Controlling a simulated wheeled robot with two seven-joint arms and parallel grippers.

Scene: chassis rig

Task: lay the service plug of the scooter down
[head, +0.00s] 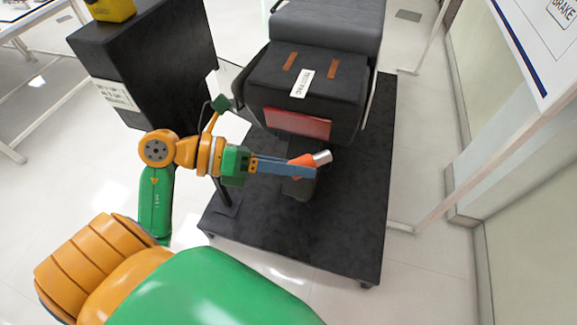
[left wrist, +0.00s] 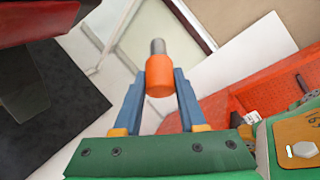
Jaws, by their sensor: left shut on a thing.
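The service plug (head: 302,160) is an orange cylinder with a silver metal tip. My left gripper (head: 308,168) is shut on it, with the tip pointing right in the head view. In the left wrist view the plug (left wrist: 160,78) sits between the two blue fingers, its tip pointing away from the palm. The scooter (head: 305,85) is dark grey with a red rear panel (head: 297,123). The plug is held just behind and below that panel in the head view; no contact shows. My right gripper is in neither view.
The scooter stands on a black platform (head: 345,235), whose near part is clear. A black cabinet (head: 150,60) with a label and a yellow item (head: 110,10) on top stands at the left. A white board (head: 530,50) on a frame stands at the right.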

